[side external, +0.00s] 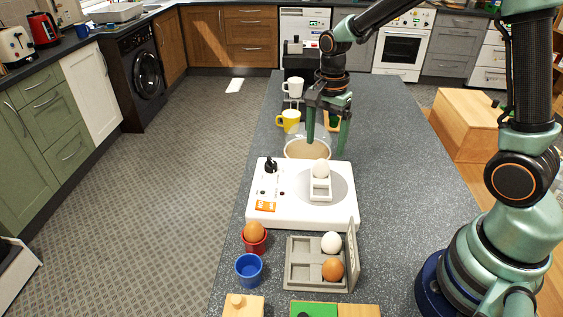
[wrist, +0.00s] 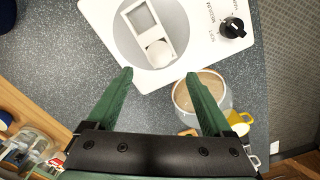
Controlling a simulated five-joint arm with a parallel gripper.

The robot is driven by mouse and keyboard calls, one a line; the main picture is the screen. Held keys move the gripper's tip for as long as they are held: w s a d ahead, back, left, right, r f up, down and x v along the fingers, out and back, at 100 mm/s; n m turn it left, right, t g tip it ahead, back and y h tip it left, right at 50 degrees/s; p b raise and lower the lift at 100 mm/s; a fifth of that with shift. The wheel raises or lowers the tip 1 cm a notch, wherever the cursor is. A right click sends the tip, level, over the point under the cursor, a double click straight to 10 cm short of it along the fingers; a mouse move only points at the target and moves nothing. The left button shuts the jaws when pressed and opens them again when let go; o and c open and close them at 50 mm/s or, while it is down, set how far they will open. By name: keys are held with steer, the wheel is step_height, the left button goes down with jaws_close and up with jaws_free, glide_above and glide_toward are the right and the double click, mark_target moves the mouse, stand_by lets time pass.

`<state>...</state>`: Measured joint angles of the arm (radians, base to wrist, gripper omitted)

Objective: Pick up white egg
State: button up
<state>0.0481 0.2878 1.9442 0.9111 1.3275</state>
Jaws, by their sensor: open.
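One white egg (side external: 320,168) sits at the far end of a pale holder (side external: 320,190) on the white appliance (side external: 285,215); the wrist view also shows this egg (wrist: 159,53) and holder (wrist: 142,18). Another white egg (side external: 331,242) sits in a grey egg carton (side external: 300,277), beside a brown egg (side external: 332,269). My gripper (side external: 326,147) is above the counter at the appliance's far edge, fingers pointing down, spread and empty. In the wrist view its fingertips (wrist: 159,77) lie either side of the egg's line, short of it. The carton is outside the wrist view.
A glass pot (side external: 307,150) with tan contents stands by the fingers, also in the wrist view (wrist: 201,92). A yellow mug (side external: 289,119) is behind it. Nearer are a brown egg (side external: 254,231) in a red cup, a blue cup (side external: 249,270) and the carton's raised lid (side external: 353,258).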

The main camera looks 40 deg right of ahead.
mark_target(321, 160)
steer(key=shift+s+a+f, duration=0.1)
steer(key=shift+a+f, duration=0.1)
steer(key=shift+f, duration=0.8)
steer(key=shift+s+a+f, duration=0.1)
steer(key=shift+a+f, duration=0.05)
steer(key=shift+f, duration=0.8)
steer(key=shift+s+a+f, duration=0.1)
steer(key=shift+a+f, duration=0.1)
steer(key=shift+f, duration=0.8)
steer(key=shift+c, duration=0.3)
steer(key=shift+w, duration=0.1)
steer(key=c, duration=0.9)
